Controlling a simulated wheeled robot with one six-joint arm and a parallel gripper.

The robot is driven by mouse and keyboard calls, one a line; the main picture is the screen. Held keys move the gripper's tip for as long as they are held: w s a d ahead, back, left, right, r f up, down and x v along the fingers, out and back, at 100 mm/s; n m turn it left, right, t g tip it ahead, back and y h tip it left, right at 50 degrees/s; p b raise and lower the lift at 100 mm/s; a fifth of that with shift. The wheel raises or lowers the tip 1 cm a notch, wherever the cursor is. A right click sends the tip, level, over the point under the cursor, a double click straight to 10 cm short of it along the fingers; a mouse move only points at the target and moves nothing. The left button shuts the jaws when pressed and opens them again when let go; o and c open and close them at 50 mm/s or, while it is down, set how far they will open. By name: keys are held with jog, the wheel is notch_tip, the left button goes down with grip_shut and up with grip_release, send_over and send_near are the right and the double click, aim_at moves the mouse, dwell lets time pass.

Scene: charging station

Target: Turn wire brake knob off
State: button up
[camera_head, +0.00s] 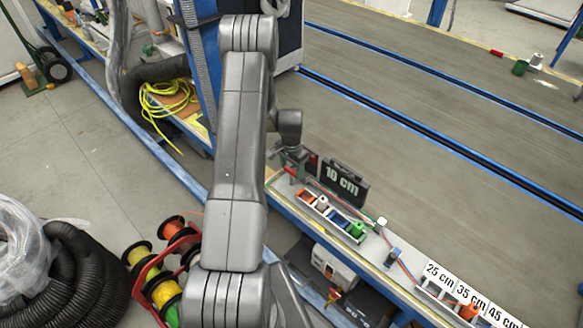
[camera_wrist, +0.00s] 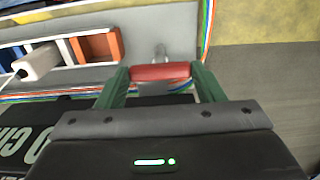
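The wire brake knob (camera_wrist: 160,72) shows in the wrist view as a short red cylinder with a small metal part just beyond it. My gripper (camera_wrist: 161,78) has two green fingers, one at each end of the red knob, with no visible gap between them and it. It looks shut on the knob. In the head view my gripper (camera_head: 291,158) is at the bench edge left of the "10 cm" sign (camera_head: 343,184). It largely hides the knob there. The knob's on or off position cannot be read from these views.
A tilted orange piece (camera_wrist: 98,46) and a white roll (camera_wrist: 36,62) show in the wrist view. Coloured wires (camera_wrist: 208,28) run nearby. Yellow hose (camera_head: 165,103) lies at left.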

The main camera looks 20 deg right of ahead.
jog(key=shift+f+n+b, duration=0.1)
jog(key=shift+n+b, duration=0.25)
jog(key=shift+n, duration=0.05)
jog(key=n+b, duration=0.2)
jog(key=shift+n, duration=0.3)
jog(key=n+b, duration=0.3)
jog(key=n, duration=0.2)
jog(key=n+b, duration=0.1)
jog(key=n, duration=0.4)
jog(key=shift+w+b, duration=0.1)
jog(key=shift+b, duration=0.3)
jog(key=shift+n+b, duration=0.55)
jog(key=shift+n, duration=1.75)
jog(key=shift+d+r, duration=0.1)
jog(key=shift+r, duration=0.1)
jog(key=o, duration=1)
